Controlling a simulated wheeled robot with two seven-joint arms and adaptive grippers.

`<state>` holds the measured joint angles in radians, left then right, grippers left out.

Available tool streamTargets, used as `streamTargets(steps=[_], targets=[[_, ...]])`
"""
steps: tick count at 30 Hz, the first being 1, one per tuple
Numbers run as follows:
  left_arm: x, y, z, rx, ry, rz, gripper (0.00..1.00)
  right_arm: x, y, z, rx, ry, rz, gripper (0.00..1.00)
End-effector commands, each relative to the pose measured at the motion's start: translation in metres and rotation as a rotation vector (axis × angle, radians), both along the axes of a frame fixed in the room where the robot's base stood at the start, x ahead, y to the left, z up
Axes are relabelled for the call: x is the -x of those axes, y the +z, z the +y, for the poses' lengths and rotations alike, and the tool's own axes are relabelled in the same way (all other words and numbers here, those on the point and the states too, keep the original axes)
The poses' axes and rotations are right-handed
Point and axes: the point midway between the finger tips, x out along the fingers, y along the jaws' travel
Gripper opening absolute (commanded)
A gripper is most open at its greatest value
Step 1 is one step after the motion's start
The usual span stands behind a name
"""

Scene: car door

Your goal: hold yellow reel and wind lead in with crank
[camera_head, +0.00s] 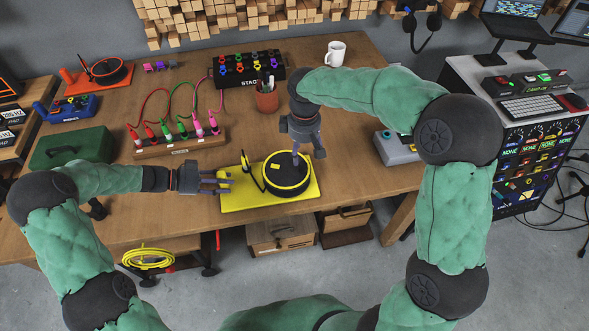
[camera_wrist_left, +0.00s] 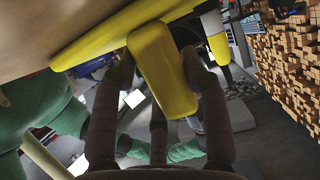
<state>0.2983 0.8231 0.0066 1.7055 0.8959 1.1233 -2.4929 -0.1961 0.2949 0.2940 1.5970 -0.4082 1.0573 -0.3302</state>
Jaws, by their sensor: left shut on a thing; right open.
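The yellow reel has a flat yellow base (camera_head: 235,199) near the table's front edge and a round black drum with a yellow rim (camera_head: 288,176) on its right half. A thin black and yellow upright piece stands left of the drum. My left gripper (camera_head: 222,182) is at the base's left end. In the left wrist view its fingers (camera_wrist_left: 155,80) are shut on a yellow tab (camera_wrist_left: 163,75) of the reel. My right gripper (camera_head: 308,150) points down over the drum and is open. A grey upright piece, perhaps the crank handle, shows by its fingers; contact is unclear.
A wooden block with colored plugs and leads (camera_head: 178,140) stands behind my left gripper. A pen cup (camera_head: 267,98), a black stage box (camera_head: 247,68) and a white mug (camera_head: 335,54) stand farther back. A green case (camera_head: 72,148) is at left; a grey device (camera_head: 397,147) is at right.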

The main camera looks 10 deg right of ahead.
Motion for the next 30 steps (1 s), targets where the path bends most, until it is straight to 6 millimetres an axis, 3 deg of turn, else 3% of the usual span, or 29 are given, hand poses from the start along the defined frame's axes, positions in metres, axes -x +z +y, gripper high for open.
streamTargets(steps=[3, 4, 6, 20, 23, 30], targets=[[0.000, 0.000, 0.000, 0.001, -0.001, -0.001, 0.00, 0.000, 0.000, 0.000, 0.000, 0.000, 0.000, 0.59], [0.000, 0.000, 0.000, 0.001, -0.001, -0.001, 0.50, 0.000, 0.000, 0.000, 0.000, 0.000, 0.000, 0.59], [0.000, 0.000, 0.000, 0.001, -0.001, 0.000, 0.70, 0.000, 0.000, 0.000, 0.000, 0.000, 0.000, 0.59], [0.000, 0.001, 0.003, -0.001, 0.001, 0.000, 0.72, 0.000, 0.000, 0.000, 0.000, 0.000, 0.000, 0.59], [-0.001, 0.005, 0.013, 0.000, 0.001, -0.002, 0.72, 0.000, 0.000, 0.000, 0.000, 0.000, 0.000, 0.59], [-0.001, 0.022, 0.055, -0.001, 0.003, -0.002, 0.72, 0.000, 0.000, 0.000, 0.000, 0.000, 0.000, 0.59]])
